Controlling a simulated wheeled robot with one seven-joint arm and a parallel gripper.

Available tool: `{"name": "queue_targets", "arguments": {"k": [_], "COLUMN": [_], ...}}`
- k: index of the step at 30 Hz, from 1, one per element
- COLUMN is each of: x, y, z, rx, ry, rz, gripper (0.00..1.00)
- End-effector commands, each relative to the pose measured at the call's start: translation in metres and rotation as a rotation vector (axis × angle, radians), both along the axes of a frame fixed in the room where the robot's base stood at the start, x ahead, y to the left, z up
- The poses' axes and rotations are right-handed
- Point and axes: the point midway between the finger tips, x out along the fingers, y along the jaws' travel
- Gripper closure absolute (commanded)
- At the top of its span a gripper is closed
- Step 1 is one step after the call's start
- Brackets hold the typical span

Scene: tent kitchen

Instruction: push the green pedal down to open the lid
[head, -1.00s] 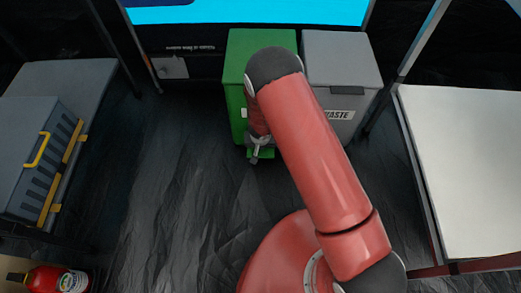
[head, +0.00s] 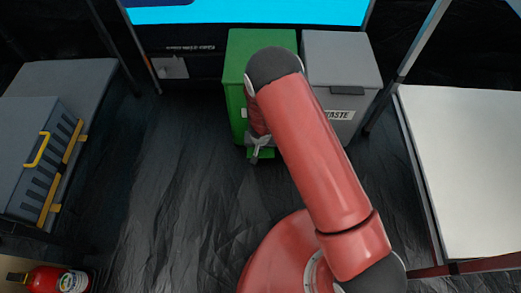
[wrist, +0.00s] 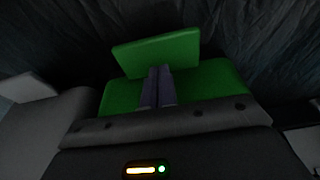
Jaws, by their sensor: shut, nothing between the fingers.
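The green bin (head: 234,80) stands at the back centre with its lid (head: 260,42) closed, partly hidden by my arm. Its green pedal (head: 268,153) shows low at the front, and it is the flat green plate (wrist: 157,52) in the wrist view. My gripper (head: 254,158) is low in front of the bin, at the pedal. In the wrist view its shut, empty fingers (wrist: 156,70) overlap the near edge of the pedal. I cannot tell whether they touch it. The green bin body (wrist: 115,97) shows behind the fingers.
A grey waste bin (head: 341,62) stands close on the right of the green bin. A white table (head: 470,160) is at the right, and a grey toolbox (head: 35,150) is on a bench at the left. A red extinguisher (head: 45,279) is at lower left. The floor left of the bin is clear.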

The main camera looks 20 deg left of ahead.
Motion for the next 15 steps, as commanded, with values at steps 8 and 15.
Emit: {"name": "queue_targets", "arguments": {"k": [8,15], "x": [0.000,0.000], "y": [0.000,0.000], "z": [-0.001,-0.024], "rx": [0.000,0.000], "ry": [0.000,0.000], "rz": [0.000,0.001], "gripper": [1.00,1.00]}}
